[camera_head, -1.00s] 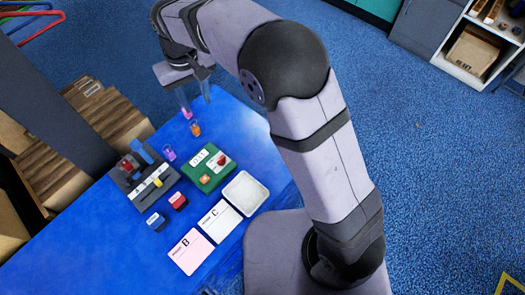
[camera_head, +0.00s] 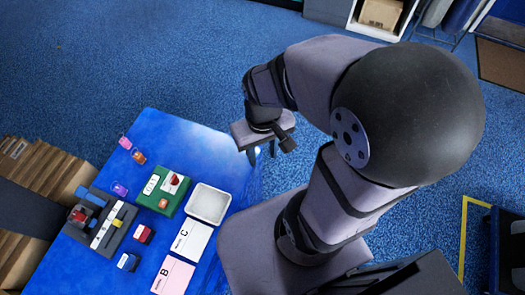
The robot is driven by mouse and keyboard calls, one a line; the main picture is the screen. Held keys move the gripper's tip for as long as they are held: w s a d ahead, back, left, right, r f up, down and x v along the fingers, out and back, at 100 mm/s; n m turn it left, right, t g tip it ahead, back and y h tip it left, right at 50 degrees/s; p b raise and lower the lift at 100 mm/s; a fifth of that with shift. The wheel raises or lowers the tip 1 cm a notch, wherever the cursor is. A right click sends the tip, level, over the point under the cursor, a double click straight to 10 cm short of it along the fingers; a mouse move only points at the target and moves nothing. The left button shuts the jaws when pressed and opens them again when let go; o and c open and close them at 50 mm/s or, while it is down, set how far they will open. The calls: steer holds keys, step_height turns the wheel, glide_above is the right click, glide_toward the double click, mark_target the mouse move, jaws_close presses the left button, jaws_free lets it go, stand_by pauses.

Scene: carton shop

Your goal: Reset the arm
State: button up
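My arm is folded over the right side of the camera_head view. My gripper (camera_head: 262,155) hangs just beyond the right edge of the blue table (camera_head: 165,125), over the floor. Its two fingers point down and stand apart, with nothing seen between them. The small objects on the table are well to its left and apart from it.
The table holds small pink (camera_head: 125,142), orange (camera_head: 138,157) and purple (camera_head: 119,189) containers, a green box (camera_head: 160,201), a white tray (camera_head: 209,204), a white card (camera_head: 190,242), a pink card (camera_head: 173,275), a dark rack (camera_head: 98,238), and red (camera_head: 143,234) and blue (camera_head: 128,262) blocks. Cartons (camera_head: 45,170) stand left.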

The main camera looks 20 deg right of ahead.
step_height(320, 180, up, 4)
steer(key=p, duration=0.4)
steer(key=shift+r, duration=0.15)
